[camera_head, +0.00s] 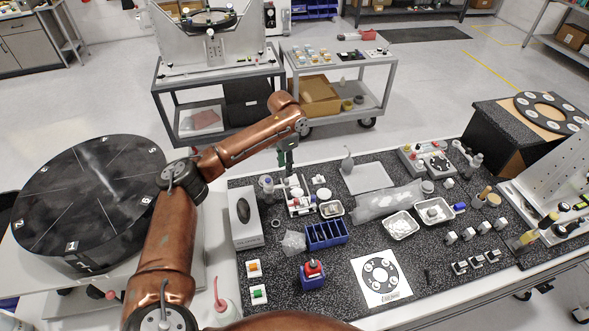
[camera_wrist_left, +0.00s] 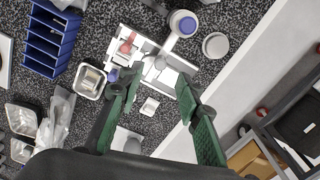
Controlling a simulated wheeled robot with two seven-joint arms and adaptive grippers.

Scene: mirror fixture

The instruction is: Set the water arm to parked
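My left gripper (camera_head: 286,158) hangs over the back left part of the speckled bench. In the left wrist view, its two green fingers (camera_wrist_left: 159,80) are apart with nothing held between them. Beyond the fingertips is a small white fixture (camera_wrist_left: 125,47) with a red part and a grey upright piece (camera_wrist_left: 152,68); it also shows below the gripper in the head view (camera_head: 297,207). A pale round-topped part with a blue-violet centre (camera_wrist_left: 184,23) is beside it. I cannot tell which part is the water arm, nor its setting. My right gripper is not in view.
A blue rack (camera_head: 326,236), a silver tray (camera_head: 401,226) and a white box (camera_head: 245,229) stand nearby on the bench. A black round table (camera_head: 85,195) is left. A cart (camera_head: 340,61) stands behind.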

